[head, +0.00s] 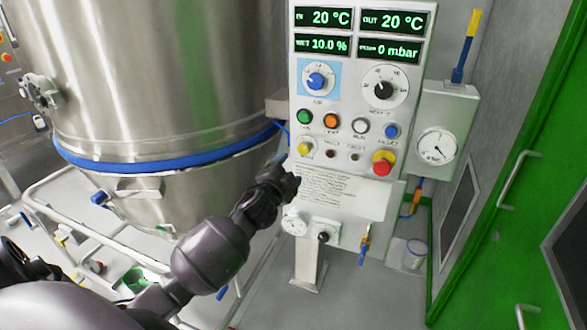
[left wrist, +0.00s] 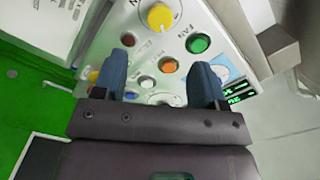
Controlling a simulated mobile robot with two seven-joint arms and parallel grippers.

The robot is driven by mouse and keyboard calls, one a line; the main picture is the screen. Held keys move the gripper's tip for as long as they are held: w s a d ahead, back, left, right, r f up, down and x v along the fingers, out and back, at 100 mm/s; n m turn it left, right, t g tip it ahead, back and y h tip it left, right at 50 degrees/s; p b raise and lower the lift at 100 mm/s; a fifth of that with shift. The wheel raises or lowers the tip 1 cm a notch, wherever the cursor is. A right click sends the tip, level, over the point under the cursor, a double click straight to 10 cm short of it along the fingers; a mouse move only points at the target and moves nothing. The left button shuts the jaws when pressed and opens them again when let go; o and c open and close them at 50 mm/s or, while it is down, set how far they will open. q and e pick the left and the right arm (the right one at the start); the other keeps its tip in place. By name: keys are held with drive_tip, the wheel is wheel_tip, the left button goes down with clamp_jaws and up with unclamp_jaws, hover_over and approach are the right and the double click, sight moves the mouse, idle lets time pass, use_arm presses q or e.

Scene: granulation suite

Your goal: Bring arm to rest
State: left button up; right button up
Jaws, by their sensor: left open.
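My left arm comes in from the lower left in the head view. My left gripper (head: 291,178) is at the left edge of the control panel (head: 345,190), below its button rows. In the left wrist view the left gripper (left wrist: 165,80) is open. Its two blue-grey fingers stand apart with nothing between them. Beyond the fingers are a yellow knob (left wrist: 158,17), a green button (left wrist: 198,43) and an orange button (left wrist: 170,83). A gap shows between fingers and panel face, but its size is hard to tell. My right gripper is not in view.
A large steel vessel (head: 165,70) with a blue band stands left of the panel. A red emergency button (head: 382,167) is on the panel's right. A gauge box (head: 446,110) and a green door frame (head: 500,190) stand further right. Tubular frames (head: 85,185) cross the floor at left.

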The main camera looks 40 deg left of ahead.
use_arm(q)
drive_tip(key=s+d+f+n+g+h, duration=0.2)
drive_tip(key=s+d+f+n+h, duration=0.25)
drive_tip(key=s+d+f, duration=0.75)
drive_tip(key=s+d+f+n+g, duration=0.1)
drive_tip(key=s+f+n+g, duration=0.2)
drive_tip(key=s+f, duration=0.9)
drive_tip(key=s, duration=0.4)
drive_tip(key=shift+d+f+g, duration=0.25)
drive_tip(key=shift+d+g, duration=0.05)
drive_tip(key=shift+g, duration=0.1)
drive_tip(key=shift+s, duration=0.1)
idle(0.4)
